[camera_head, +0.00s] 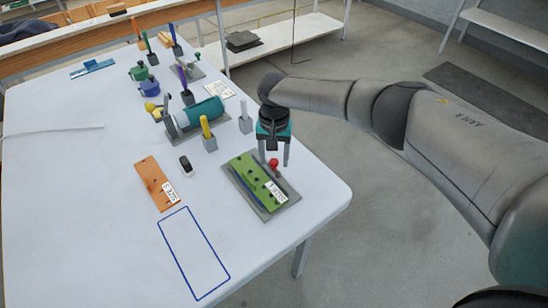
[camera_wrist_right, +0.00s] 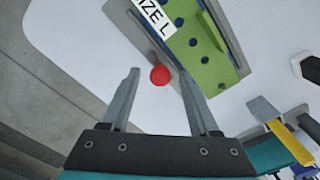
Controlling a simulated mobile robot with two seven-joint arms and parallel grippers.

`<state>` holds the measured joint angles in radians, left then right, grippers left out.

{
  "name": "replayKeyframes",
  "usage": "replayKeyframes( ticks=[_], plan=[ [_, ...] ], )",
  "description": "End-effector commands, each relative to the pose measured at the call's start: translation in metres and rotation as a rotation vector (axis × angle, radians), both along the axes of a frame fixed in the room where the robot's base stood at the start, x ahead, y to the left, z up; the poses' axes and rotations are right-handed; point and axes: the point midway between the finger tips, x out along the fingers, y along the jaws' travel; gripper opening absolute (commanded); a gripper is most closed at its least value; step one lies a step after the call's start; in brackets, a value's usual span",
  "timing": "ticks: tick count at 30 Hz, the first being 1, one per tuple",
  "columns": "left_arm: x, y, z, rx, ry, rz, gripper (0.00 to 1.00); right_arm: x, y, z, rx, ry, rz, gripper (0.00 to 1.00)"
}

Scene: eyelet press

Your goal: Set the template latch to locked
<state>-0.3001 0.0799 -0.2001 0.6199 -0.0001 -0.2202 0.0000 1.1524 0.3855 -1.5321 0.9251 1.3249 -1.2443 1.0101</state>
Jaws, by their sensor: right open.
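The green template (camera_head: 258,182) lies on a grey base plate (camera_head: 237,186) near the right edge of the table, with a white size label on it. It also shows in the right wrist view (camera_wrist_right: 215,65), with a row of dark holes. A red ball knob (camera_head: 274,162), likely the latch handle, stands at the template's far right edge. My right gripper (camera_head: 273,160) is open above that edge. In the right wrist view the red knob (camera_wrist_right: 160,75) sits between and just beyond the open fingertips, with no contact visible. My left gripper is not in view.
An orange template (camera_head: 157,183) and a small black-and-white object (camera_head: 185,164) lie to the left. A blue outlined rectangle (camera_head: 193,253) on the table is empty. A yellow-handled tool (camera_head: 207,133) and a teal cylindrical press (camera_head: 204,114) stand behind.

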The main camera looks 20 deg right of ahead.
Motion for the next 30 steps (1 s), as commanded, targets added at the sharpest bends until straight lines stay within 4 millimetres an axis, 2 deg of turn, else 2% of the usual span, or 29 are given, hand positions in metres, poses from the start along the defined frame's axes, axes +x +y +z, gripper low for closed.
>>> replayKeyframes(
  ticks=[5,21,30],
  plan=[
    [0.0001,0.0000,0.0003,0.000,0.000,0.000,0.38,-0.0001,0.0002,0.0002,0.000,0.000,0.000,0.62],
    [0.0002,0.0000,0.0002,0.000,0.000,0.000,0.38,0.0000,0.0000,0.0006,0.000,0.000,0.000,0.01],
    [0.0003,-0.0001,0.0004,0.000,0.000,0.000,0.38,0.0000,0.0000,0.0008,0.000,0.000,0.001,0.00]
  ],
)
